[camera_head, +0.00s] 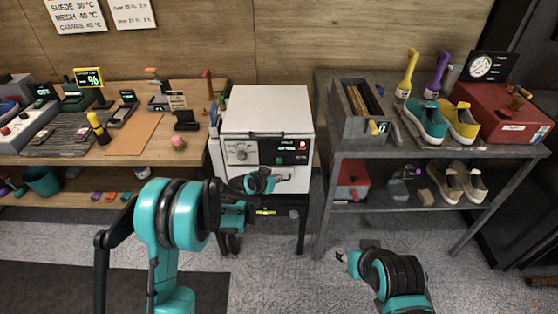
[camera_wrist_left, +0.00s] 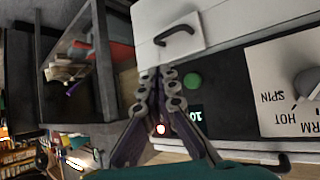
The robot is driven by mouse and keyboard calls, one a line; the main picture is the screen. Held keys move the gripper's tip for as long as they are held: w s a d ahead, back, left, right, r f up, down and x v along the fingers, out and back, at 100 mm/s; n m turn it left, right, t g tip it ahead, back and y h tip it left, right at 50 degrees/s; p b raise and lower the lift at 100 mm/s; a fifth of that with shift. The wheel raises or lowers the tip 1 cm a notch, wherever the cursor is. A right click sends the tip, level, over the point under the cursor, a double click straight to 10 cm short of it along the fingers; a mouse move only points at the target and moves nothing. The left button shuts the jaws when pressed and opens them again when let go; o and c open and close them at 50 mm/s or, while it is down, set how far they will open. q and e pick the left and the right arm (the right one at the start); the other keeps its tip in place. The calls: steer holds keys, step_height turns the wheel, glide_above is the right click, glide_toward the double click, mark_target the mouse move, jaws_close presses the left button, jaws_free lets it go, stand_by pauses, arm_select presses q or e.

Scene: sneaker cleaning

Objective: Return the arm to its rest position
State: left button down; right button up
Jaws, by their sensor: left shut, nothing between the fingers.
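My left arm reaches in from the left, and its teal left gripper (camera_head: 284,177) is in front of the lower front of a white box-shaped machine (camera_head: 266,108). In the left wrist view the gripper's fingers (camera_wrist_left: 160,75) are shut together with nothing between them. They overlap the machine's dark control panel near a red light and a green button (camera_wrist_left: 193,81); whether they touch it cannot be told. My right gripper (camera_head: 342,256) is low at the right, over the floor, pointing left. Its fingertips are too small to read.
A wooden bench (camera_head: 130,144) with tools and devices stands left of the machine. A grey metal shelf (camera_head: 350,152) stands to its right, with a teal sneaker (camera_head: 425,124), a yellow sneaker (camera_head: 463,122) and a red box (camera_head: 512,118). Open floor lies in front.

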arm_select(q)
steer(key=s+a+r+n+y, duration=0.1)
steer(key=s+a+r, duration=0.4)
steer(key=s+r, duration=0.3)
steer(key=s+a+r+n+y, duration=0.2)
steer(key=s+a+r, duration=0.3)
steer(key=s+r, duration=0.3)
steer(key=s+a+f+n+g+y, duration=0.1)
steer(key=s+a, duration=0.2)
steer(key=s, duration=0.8)
steer(key=s+a+f+n+g+y, duration=0.1)
steer(key=s+a, duration=0.3)
steer(key=s, duration=0.6)
steer(key=shift+s+a+f+n+y, duration=0.2)
steer(key=shift+s+f+n+y, duration=0.1)
steer(key=shift+s+n, duration=0.15)
